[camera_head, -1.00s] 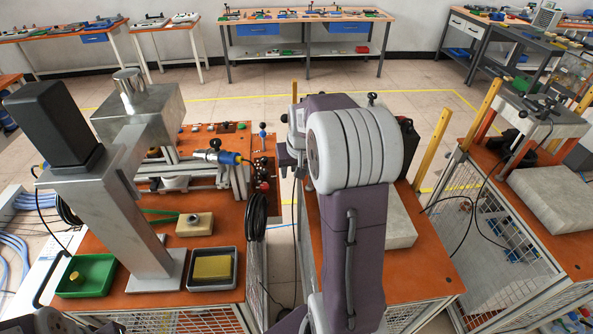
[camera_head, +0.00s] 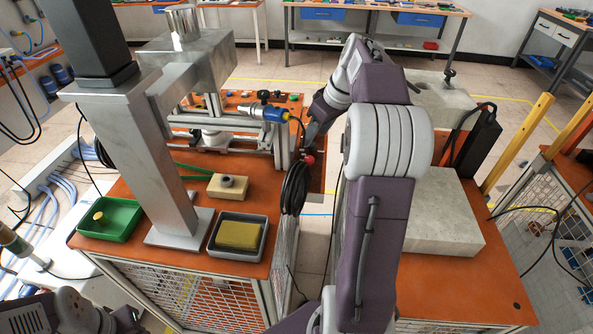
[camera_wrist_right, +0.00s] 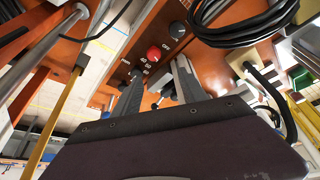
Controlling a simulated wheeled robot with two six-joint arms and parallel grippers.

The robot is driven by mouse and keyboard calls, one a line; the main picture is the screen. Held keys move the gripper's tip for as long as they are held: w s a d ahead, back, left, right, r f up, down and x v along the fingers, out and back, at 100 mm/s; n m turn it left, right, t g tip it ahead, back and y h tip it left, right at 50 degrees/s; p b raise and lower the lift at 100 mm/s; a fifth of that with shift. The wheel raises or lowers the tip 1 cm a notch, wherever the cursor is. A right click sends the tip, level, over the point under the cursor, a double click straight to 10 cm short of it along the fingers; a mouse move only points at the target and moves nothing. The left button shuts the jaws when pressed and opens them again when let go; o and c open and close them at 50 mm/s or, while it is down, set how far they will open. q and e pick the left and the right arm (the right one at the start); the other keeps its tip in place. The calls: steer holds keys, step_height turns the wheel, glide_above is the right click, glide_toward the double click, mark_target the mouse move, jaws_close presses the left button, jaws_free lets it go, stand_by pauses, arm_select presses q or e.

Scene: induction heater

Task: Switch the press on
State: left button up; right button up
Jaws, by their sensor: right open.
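The press (camera_head: 150,150) stands at the left in the head view, a metal column with a square block head on an orange table. Its control panel, on the table's right side, shows a red button (camera_head: 308,158) there. In the right wrist view the panel carries the red button (camera_wrist_right: 154,53), a black knob (camera_wrist_right: 177,29) with lettering that seems to include OFF, and other dark controls. My right gripper (camera_head: 314,130) is open near the panel. Its two fingers (camera_wrist_right: 158,72) point towards the red button, apparently with a gap. My left gripper is out of view.
Coiled black cable (camera_head: 296,187) hangs at the table's right edge, close to the panel. A green tray (camera_head: 122,232) and a grey tray (camera_head: 262,250) stand at the press base. A stone slab (camera_head: 440,215) lies on the table to the right.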

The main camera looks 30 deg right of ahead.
mark_target(309, 158)
steer(key=x, duration=0.3)
steer(key=b+x, duration=0.1)
steer(key=x, duration=0.2)
steer(key=s+d+b+x, duration=0.1)
steer(key=x, duration=0.3)
steer(key=shift+s+d+f, duration=0.1)
steer(key=shift+d+f, duration=0.05)
steer(key=shift+f, duration=0.2)
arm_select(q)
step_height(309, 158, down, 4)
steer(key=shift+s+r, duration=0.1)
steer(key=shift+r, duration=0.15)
arm_select(e)
steer(key=shift+c, duration=0.3)
jaws_close()
